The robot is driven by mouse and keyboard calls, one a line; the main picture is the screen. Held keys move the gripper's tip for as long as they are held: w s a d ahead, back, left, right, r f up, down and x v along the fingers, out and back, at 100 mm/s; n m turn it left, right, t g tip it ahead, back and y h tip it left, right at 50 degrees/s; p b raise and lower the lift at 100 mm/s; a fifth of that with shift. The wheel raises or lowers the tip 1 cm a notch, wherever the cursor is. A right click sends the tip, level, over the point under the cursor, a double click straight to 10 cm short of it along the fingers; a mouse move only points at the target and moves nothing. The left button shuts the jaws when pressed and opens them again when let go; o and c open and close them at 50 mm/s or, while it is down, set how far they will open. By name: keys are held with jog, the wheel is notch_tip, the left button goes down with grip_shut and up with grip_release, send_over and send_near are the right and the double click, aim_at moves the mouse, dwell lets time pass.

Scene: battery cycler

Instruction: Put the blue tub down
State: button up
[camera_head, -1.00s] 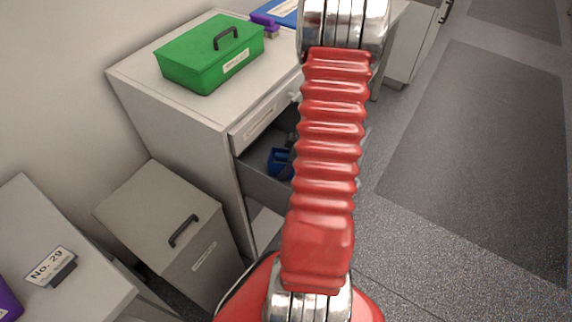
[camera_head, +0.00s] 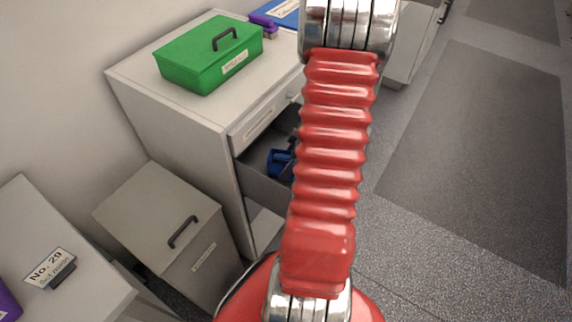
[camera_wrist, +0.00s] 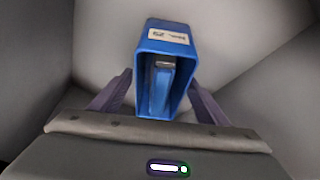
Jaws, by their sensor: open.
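The blue tub (camera_head: 277,165) shows in the head view inside the open lower drawer (camera_head: 262,184) of the cabinet, partly hidden by my red arm. In the wrist view the blue tub (camera_wrist: 168,29) has a pale label on its rim and a handle-like bar with a grey top inside its opening. My gripper (camera_wrist: 160,80) is open, with one finger on each side of the tub. Whether the tub's underside rests on the drawer floor cannot be seen. In the head view my gripper is mostly hidden behind the arm.
A green box (camera_head: 207,62) with a black handle, a purple object (camera_head: 263,24) and a blue flat item (camera_head: 287,12) lie on the cabinet top (camera_head: 142,72). A grey handled box (camera_head: 165,215) stands left of the cabinet. Open floor (camera_head: 450,210) lies to the right.

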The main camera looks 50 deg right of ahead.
jog(key=v, duration=0.9)
dwell(0.7)
